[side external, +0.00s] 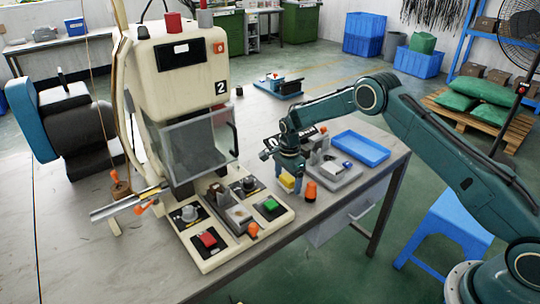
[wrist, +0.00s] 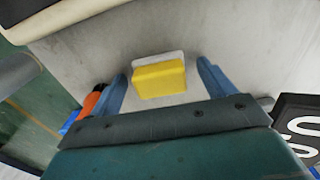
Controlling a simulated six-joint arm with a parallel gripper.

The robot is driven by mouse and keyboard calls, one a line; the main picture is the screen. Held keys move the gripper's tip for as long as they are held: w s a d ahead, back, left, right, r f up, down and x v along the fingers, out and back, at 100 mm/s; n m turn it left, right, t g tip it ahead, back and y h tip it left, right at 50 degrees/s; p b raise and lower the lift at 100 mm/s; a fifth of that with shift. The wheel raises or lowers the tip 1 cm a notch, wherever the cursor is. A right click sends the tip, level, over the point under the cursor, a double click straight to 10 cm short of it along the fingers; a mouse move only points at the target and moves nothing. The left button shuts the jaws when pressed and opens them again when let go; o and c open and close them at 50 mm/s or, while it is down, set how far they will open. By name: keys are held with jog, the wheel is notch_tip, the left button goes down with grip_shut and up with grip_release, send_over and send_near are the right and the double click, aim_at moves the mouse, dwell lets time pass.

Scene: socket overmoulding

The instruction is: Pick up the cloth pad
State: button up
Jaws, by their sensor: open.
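The cloth pad (wrist: 160,80) looks like a small yellow block with a pale whitish layer along its far edge. It lies on the grey worktable. In the side view the pad (side external: 287,183) shows below my gripper (side external: 289,172), partly hidden by it. In the wrist view my gripper (wrist: 162,72) is open, with one blue finger to the left of the pad and one to the right. Both fingers appear apart from the pad, with a gap on each side. I cannot tell the exact height of the fingertips above the table.
An orange bottle (side external: 311,191) stands close to the pad; it shows beside the left finger (wrist: 91,102). A grey fixture (side external: 335,171) and a blue tray (side external: 360,148) lie behind. The cream machine (side external: 185,95) with its control base (side external: 222,249) stands left. The table edge is near.

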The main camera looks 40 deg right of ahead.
aim_at(288, 177)
jog(key=c, duration=1.1)
notch_tip(288, 177, up, 20)
jog(key=shift+r, duration=0.1)
dwell(0.5)
jog(key=o, duration=0.4)
jog(key=shift+c, duration=1.4)
